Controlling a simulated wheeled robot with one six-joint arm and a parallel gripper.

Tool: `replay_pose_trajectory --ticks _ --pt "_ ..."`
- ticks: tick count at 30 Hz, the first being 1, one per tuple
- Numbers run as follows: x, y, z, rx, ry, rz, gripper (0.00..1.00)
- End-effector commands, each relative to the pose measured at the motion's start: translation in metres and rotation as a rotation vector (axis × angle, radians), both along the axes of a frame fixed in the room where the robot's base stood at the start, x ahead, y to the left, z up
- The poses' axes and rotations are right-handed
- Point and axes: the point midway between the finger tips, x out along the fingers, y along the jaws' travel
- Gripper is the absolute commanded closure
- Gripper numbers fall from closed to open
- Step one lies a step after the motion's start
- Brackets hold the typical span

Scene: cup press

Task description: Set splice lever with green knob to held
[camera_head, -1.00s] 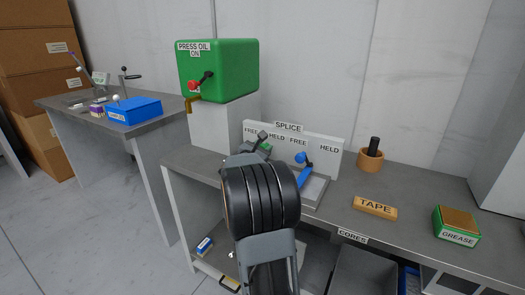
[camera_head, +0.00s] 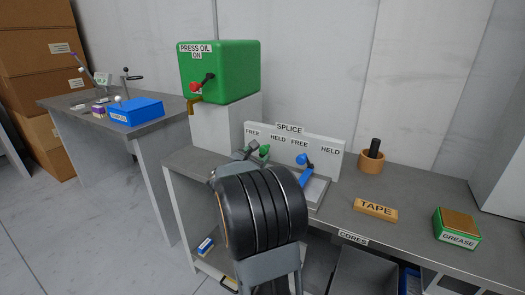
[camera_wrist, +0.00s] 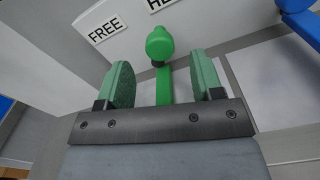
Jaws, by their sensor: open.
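The splice lever with the green knob (camera_wrist: 160,43) stands at the left of the SPLICE panel (camera_head: 322,147). Its green stem (camera_wrist: 163,85) shows between my fingers in the wrist view, with the knob just beyond the fingertips. My gripper (camera_wrist: 161,65) is open, with one green-padded finger on each side of the stem and visible gaps to both. In the head view the knob (camera_head: 264,149) shows beside my gripper (camera_head: 250,150), below and between the left FREE and HELD labels. My arm hides the lever's base there.
A second splice lever, blue (camera_head: 303,160), stands close on the right. The green press oil box (camera_head: 230,72) on its white pedestal (camera_head: 222,128) rises behind left. A tape block (camera_head: 375,209), a grease box (camera_head: 457,228) and a wooden cup (camera_head: 370,162) stand on the bench's right.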

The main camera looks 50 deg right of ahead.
Motion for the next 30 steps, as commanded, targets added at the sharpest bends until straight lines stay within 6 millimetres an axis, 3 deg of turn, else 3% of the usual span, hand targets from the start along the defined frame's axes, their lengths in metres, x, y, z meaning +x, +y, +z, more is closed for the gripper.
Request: replay_pose_trajectory --ticks 6,12,18,30 --pt "-0.010 0.042 0.001 0.001 -0.001 0.003 0.39" --pt "-0.016 0.067 0.001 0.001 -0.001 0.002 0.39" --pt "-0.019 0.077 0.000 0.001 -0.001 0.000 0.39" --pt "-0.019 0.078 0.000 0.001 -0.001 -0.001 0.39"
